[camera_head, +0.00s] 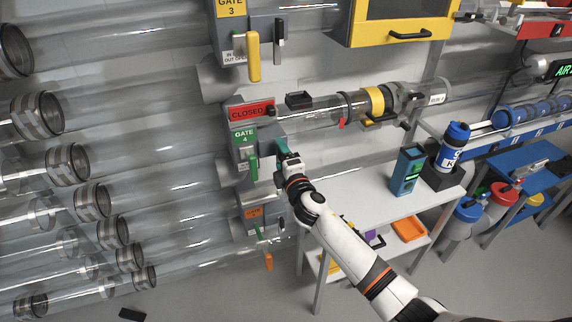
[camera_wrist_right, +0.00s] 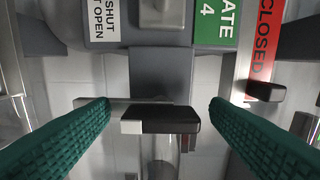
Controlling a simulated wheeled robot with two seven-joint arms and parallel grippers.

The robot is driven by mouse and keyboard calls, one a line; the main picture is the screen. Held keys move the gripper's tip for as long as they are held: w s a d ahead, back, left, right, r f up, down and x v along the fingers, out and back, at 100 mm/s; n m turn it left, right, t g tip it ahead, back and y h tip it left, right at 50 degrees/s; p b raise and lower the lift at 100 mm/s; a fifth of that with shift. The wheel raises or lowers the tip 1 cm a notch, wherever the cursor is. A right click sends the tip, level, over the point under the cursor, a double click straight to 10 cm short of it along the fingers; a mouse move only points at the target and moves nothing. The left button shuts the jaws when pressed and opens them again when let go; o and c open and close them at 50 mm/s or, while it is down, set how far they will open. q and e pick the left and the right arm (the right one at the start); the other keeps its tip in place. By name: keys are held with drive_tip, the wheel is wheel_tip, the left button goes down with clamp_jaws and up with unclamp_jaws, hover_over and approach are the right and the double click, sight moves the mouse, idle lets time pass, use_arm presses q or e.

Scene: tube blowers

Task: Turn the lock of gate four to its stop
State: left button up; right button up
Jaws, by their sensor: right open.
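Gate four's grey housing (camera_head: 240,143) carries a green GATE 4 label (camera_head: 243,135), which also shows in the right wrist view (camera_wrist_right: 213,22). A red CLOSED sign (camera_head: 250,111) sits above it. A green handle (camera_head: 253,167) hangs on the housing's front. My right gripper (camera_head: 283,148) is at the housing's right side and hides the lock in the head view. In the right wrist view its green fingers are open, apart on both sides of the lock (camera_wrist_right: 165,119), a dark bar with a pale left end. Neither finger appears to touch it. My left gripper is out of view.
Gate three's yellow handle (camera_head: 253,57) and dark lock (camera_head: 279,35) are above. A clear tube with a yellow band (camera_head: 374,101) runs to the right. A white table (camera_head: 430,195) holds a teal device (camera_head: 408,170) and a blue-capped bottle (camera_head: 454,148). Clear tubes fill the left.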

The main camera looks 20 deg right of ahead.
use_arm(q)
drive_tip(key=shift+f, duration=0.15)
use_arm(e)
drive_tip(key=s, duration=1.1)
drive_tip(key=shift+s+d, duration=0.25)
drive_tip(key=shift+s, duration=0.15)
